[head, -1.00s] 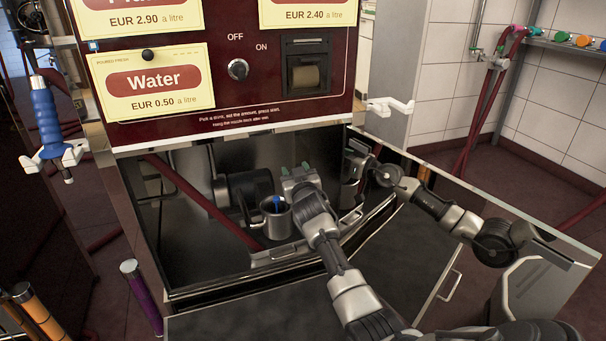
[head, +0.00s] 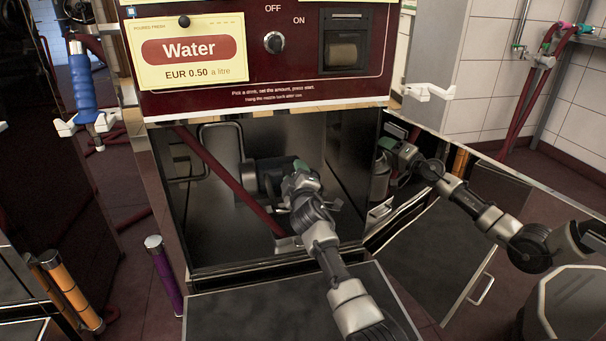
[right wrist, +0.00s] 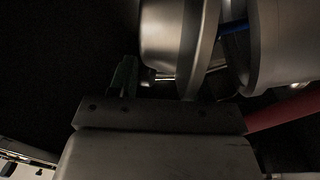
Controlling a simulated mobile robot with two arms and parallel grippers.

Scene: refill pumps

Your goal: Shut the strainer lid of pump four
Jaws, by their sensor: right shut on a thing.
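In the right wrist view, the strainer lid (right wrist: 205,45) is a grey metal disc with a domed back. It is tilted beside the round strainer pot (right wrist: 285,45), with a dark gap between them. A blue piece (right wrist: 235,28) shows in that gap. My right gripper (right wrist: 125,76) has its green-padded fingers close together beside the lid; it is shut on the lid, though the contact is too dark to see. In the head view, my right gripper (head: 300,166) is inside the open cabinet, and my arm hides most of the pot and lid. My left gripper is not in view.
A dark pump body (head: 268,172) lies behind my gripper. A red hose (right wrist: 285,111) passes close to it and runs diagonally through the cabinet. A cabinet door (head: 440,255) stands open at the right. A shiny panel beside it seems to mirror my arm.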

